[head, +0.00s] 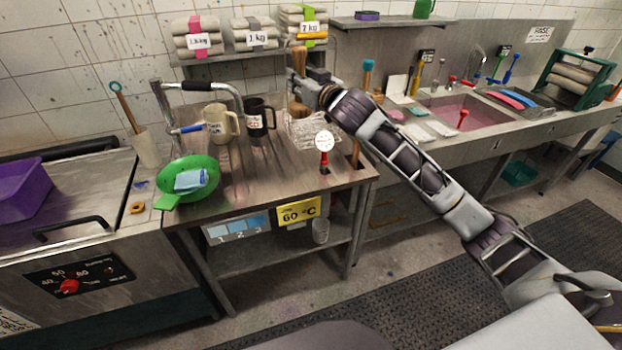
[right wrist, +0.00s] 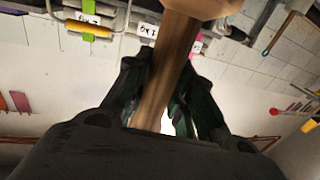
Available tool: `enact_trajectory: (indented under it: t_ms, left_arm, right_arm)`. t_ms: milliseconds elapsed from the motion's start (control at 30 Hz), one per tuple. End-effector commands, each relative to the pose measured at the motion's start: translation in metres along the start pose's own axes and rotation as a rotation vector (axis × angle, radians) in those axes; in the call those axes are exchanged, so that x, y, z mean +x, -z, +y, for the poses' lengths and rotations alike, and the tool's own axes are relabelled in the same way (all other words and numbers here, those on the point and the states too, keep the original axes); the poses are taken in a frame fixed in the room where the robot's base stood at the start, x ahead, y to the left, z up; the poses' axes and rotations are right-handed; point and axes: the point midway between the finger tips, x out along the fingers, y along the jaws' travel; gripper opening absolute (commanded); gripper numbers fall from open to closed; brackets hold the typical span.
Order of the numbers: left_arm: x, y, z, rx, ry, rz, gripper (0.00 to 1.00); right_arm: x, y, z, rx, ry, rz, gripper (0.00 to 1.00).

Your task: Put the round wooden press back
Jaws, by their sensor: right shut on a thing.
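The round wooden press (head: 298,60) is held upright in my right gripper (head: 305,88), above the back right part of the steel table (head: 265,185). Its wider lower end hangs below the jaws, over a crumpled clear or wire-like item (head: 305,128). In the right wrist view the wooden shaft (right wrist: 158,90) runs between the fingers of my right gripper (right wrist: 165,95), which are shut on it. The gripper hides part of the press in the head view. My left gripper is in neither view.
Beige and black jugs (head: 220,125) and a green colander (head: 187,182) stand on the table to the left. Stacked cloth bundles sit on the shelf behind. A sink (head: 460,110) lies to the right.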

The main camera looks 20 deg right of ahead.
Motion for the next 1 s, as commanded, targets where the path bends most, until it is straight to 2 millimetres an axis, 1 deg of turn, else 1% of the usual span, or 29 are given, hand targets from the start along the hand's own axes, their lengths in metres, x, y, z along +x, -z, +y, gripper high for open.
enact_trajectory:
  t_ms: [33, 100, 300, 400, 500, 700, 1000]
  left_arm:
    - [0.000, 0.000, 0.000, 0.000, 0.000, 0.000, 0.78]
    - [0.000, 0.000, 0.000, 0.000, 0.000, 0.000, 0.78]
    - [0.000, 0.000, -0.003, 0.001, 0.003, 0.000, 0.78]
    - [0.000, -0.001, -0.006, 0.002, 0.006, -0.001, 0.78]
    - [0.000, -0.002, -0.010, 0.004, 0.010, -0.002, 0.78]
    - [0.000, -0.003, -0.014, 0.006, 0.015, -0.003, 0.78]
    - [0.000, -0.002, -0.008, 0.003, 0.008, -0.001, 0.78]
  right_arm:
    - [0.003, -0.009, 0.001, 0.005, -0.002, -0.003, 0.00]
    - [0.007, -0.022, 0.002, 0.006, -0.003, -0.004, 0.00]
    - [0.016, -0.055, 0.008, 0.006, -0.016, -0.003, 0.00]
    - [0.018, -0.069, 0.011, 0.005, -0.025, -0.003, 0.00]
    - [0.018, -0.078, 0.014, 0.003, -0.036, -0.002, 0.00]
    - [0.018, -0.085, 0.019, 0.001, -0.056, -0.001, 0.00]
    - [0.018, -0.085, 0.019, 0.000, -0.056, -0.002, 0.00]
